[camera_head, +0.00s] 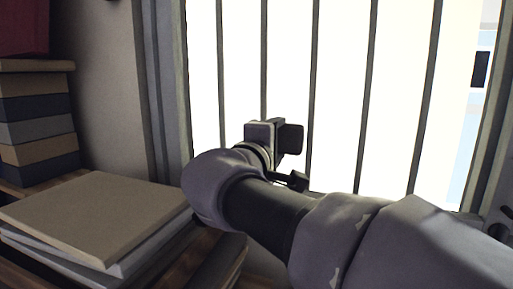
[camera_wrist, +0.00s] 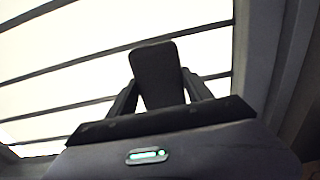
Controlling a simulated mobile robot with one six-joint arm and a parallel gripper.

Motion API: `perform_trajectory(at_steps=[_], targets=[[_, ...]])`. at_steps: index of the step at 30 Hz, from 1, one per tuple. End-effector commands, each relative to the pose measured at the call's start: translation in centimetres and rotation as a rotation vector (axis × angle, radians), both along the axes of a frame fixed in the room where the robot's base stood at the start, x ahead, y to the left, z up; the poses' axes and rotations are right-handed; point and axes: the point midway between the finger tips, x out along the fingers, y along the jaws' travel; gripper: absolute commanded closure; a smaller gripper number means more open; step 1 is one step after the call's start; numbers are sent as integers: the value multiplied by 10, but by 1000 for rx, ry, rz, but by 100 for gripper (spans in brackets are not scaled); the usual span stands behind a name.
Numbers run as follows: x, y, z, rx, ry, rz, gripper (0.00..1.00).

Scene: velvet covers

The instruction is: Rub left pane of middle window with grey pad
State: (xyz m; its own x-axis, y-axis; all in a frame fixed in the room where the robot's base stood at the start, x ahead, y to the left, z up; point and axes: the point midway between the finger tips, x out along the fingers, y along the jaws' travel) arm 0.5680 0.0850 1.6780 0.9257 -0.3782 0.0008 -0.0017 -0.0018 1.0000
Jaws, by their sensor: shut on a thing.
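My gripper (camera_head: 279,141) is shut on the grey pad (camera_head: 292,138), a small dark block that sticks out past the fingers. In the wrist view the pad (camera_wrist: 156,70) stands upright between the two fingers, with the bright window behind it. The window (camera_head: 340,95) fills the middle and right of the head view, white and glaring, with several dark upright bars. The pad is in front of the window's left-hand part in the head view. I cannot tell whether it touches the glass. Which window and pane this is cannot be told from these views.
A stack of books (camera_head: 38,125) stands at the left, under a dark red object (camera_head: 24,28). A beige book (camera_head: 95,215) lies on more books at the lower left, close to my arm. The grey window frame (camera_head: 171,90) borders the wall.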

Motion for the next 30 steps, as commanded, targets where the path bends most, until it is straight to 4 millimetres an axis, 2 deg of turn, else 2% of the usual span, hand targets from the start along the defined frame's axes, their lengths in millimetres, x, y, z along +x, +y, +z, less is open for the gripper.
perform_trajectory(at_steps=[3, 11, 14, 23, 30], targets=[[-5, -12, -3, 1, -1, -2, 74], [-4, -16, -2, 2, -1, -1, 74], [-2, -10, 0, 0, 1, 1, 74], [9, 22, 0, -1, 1, 2, 74], [9, 23, 0, 0, 0, 0, 74]])
